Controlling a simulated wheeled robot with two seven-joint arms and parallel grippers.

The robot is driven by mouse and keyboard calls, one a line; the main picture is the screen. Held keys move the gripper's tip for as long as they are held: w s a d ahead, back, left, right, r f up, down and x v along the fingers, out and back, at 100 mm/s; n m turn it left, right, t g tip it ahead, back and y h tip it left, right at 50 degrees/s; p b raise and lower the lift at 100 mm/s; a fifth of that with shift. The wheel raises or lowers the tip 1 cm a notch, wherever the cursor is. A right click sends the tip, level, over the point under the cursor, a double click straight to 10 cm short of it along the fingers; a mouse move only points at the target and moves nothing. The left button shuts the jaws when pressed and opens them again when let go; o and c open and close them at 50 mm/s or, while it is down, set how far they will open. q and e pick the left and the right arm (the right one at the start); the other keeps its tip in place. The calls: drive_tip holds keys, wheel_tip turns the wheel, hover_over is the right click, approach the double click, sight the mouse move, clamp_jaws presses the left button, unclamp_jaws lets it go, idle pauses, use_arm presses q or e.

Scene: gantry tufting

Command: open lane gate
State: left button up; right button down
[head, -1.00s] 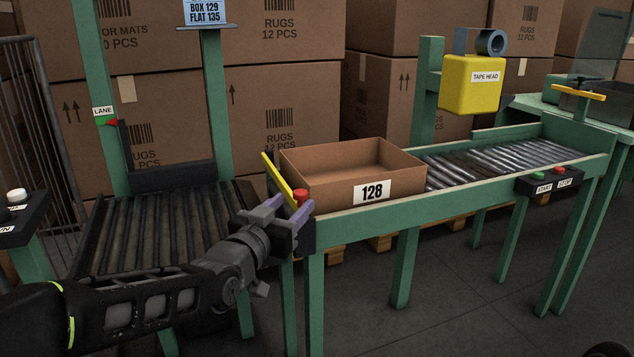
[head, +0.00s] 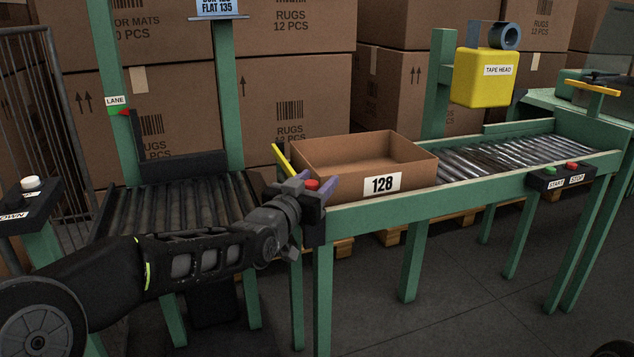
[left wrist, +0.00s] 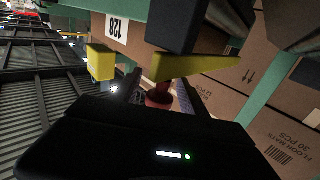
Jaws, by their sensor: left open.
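The lane gate is a yellow bar (head: 283,160) standing across the near left end of the box conveyor, in front of the open carton marked 128 (head: 382,184). A red knob (head: 312,184) sits beside the bar. My left gripper (head: 318,181) is open at the knob, with purple-faced fingers on either side of it. In the left wrist view, the red knob (left wrist: 158,97) shows between the fingers, below the yellow bar (left wrist: 195,66). Part of the knob is hidden, and I cannot tell whether the fingers touch it. My right gripper is out of view.
A roller lift section (head: 185,205) with green posts stands at left, separated from the box conveyor by a gap. A yellow tape head (head: 485,78) hangs over the conveyor (head: 520,150). A start/stop box (head: 560,178) is on its front rail. A button post (head: 30,195) stands far left.

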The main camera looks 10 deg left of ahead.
use_arm(q)
drive_tip(key=shift+w, duration=0.15)
drive_tip(key=shift+c, duration=0.3)
clamp_jaws()
idle(1.1)
